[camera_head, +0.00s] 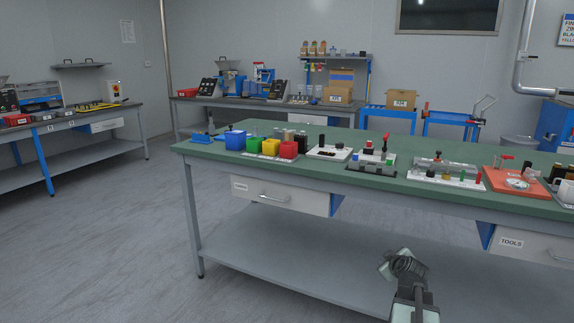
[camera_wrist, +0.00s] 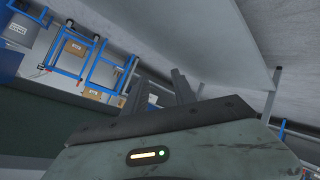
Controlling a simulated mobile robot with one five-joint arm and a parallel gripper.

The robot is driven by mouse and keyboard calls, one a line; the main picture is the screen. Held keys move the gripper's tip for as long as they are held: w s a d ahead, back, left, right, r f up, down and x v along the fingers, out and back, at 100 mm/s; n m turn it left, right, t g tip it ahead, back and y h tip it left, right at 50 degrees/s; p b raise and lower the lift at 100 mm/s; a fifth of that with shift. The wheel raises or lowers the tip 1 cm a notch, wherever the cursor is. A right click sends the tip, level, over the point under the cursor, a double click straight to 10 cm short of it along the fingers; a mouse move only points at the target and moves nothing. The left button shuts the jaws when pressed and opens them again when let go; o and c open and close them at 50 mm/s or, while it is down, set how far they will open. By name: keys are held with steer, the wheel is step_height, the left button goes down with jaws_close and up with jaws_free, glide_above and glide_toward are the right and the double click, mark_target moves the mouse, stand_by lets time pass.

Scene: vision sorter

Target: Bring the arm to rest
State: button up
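My gripper (camera_head: 400,264) is in the lower right of the head view, in front of the green-topped workbench (camera_head: 330,170) and over its lower shelf in the picture. It touches nothing that I can see. In the wrist view my gripper (camera_wrist: 159,78) shows two dark fingers standing apart with background between them, and nothing is held. My arm comes up from the bottom edge of the head view.
Blue (camera_head: 235,140), green, yellow and red bins stand on the bench's left part. Fixtures and an orange tray (camera_head: 513,181) lie further right. A drawer (camera_head: 281,195) faces me. The floor at left is clear. Blue carts (camera_head: 450,119) stand behind.

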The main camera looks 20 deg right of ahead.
steer(key=w+a+f+g+y+p, duration=0.2)
steer(key=a+y, duration=0.1)
steer(key=a, duration=1.2)
steer(key=w+a+f+g+y+p, duration=0.1)
steer(key=a+f+g+y, duration=0.15)
steer(key=a, duration=1.15)
steer(key=s+a+m+g+p, duration=0.1)
steer(key=s+a+g+p, duration=0.15)
steer(key=s+a, duration=0.45)
steer(key=s+a+m+g+p, duration=0.15)
steer(key=a+g, duration=0.25)
steer(key=a, duration=0.8)
step_height(320, 180, up, 37)
steer(key=p, duration=3.6)
steer(key=shift+s+d, duration=0.2)
steer(key=shift+d, duration=0.25)
steer(key=shift+h, duration=0.25)
